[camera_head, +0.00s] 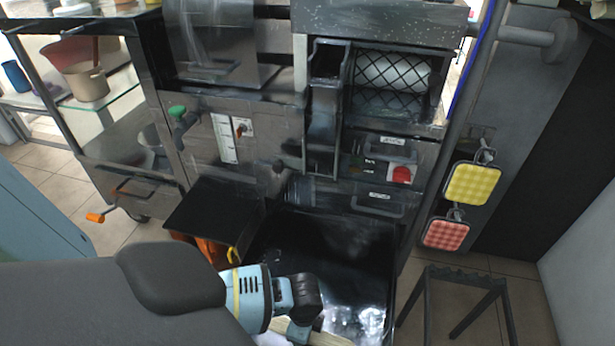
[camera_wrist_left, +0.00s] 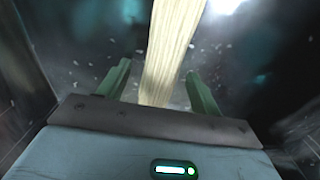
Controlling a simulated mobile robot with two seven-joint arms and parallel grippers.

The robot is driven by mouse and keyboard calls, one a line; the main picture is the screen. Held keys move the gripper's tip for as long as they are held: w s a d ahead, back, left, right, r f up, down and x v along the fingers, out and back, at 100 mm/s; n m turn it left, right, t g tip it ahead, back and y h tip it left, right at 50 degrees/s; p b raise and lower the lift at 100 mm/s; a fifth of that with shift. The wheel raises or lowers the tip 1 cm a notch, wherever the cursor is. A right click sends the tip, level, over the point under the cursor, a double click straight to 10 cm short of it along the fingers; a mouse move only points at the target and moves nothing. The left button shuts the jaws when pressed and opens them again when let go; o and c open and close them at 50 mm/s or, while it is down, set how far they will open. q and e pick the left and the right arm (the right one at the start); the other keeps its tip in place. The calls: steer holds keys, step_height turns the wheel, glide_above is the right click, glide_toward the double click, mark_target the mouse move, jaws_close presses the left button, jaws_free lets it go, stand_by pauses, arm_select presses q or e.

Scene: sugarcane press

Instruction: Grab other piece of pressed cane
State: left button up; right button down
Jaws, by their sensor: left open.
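A pale, fibrous piece of pressed cane (camera_wrist_left: 170,50) runs up the middle of the left wrist view, out past the top edge. My left gripper (camera_wrist_left: 158,72) is open, with one green finger on each side of the cane and a visible gap at each. Whether the cane is fully between the fingers in depth is hard to tell. In the head view, my left wrist reaches down into the dark metal bin (camera_head: 345,235). A pale end of cane (camera_head: 332,340) shows at the bottom edge. My right gripper is not in view.
The press stands behind the bin, with a chute (camera_head: 322,120) and a mesh-covered roller window (camera_head: 393,78). A black flap (camera_head: 215,218) is left of the bin. A yellow sponge (camera_head: 472,184) and red sponge (camera_head: 446,234) hang at right, above a dark stand (camera_head: 455,290).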

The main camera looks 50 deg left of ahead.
arm_select(q)
steer(key=shift+r, duration=0.1)
steer(key=c, duration=0.9)
steer(key=shift+c, duration=1.3)
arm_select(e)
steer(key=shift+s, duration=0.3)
arm_select(q)
steer(key=shift+r, duration=0.1)
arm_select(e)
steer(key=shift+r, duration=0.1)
